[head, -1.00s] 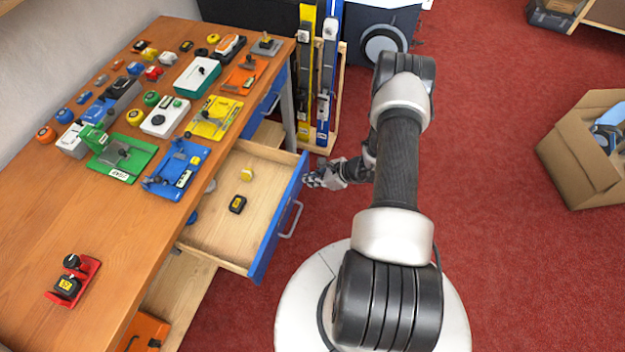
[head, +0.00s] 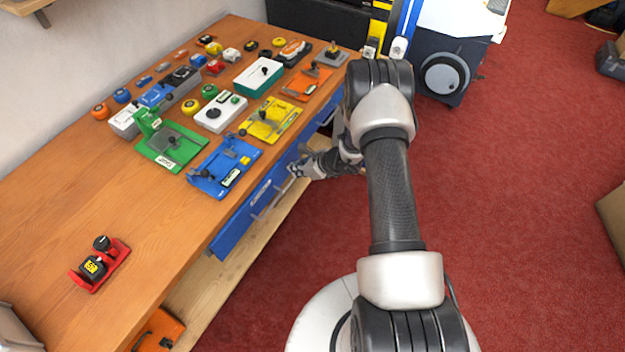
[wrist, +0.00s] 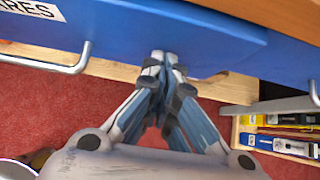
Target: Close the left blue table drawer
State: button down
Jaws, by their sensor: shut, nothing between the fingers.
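The left blue table drawer (head: 238,228) is shut in the head view, its front in line under the wooden table edge and its inside hidden. Its metal handle (head: 268,204) sticks out from the front. In the wrist view the blue drawer front (wrist: 125,35) fills the top, with a partly cut-off label ending in "ARES" and the handle (wrist: 62,68) at left. My gripper (head: 292,170) is at the right part of this front. In the wrist view its fingertips (wrist: 164,58) are together, empty, at the blue front; I cannot tell whether they touch it.
The tabletop (head: 190,235) carries several coloured tools and blocks, with a red stamp holder (head: 100,265) near the front. Another drawer handle (wrist: 314,93) shows at the right of the wrist view. A wooden lower shelf (head: 235,270) juts out below. Red carpet (head: 530,180) is clear at right.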

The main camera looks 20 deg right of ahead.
jog(key=shift+w+a+r+b, duration=0.1)
jog(key=shift+w+a+b, duration=0.1)
jog(key=shift+w+a, duration=0.35)
jog(key=shift+w+a+b, duration=0.15)
jog(key=shift+w+a, duration=0.15)
jog(key=shift+w, duration=0.3)
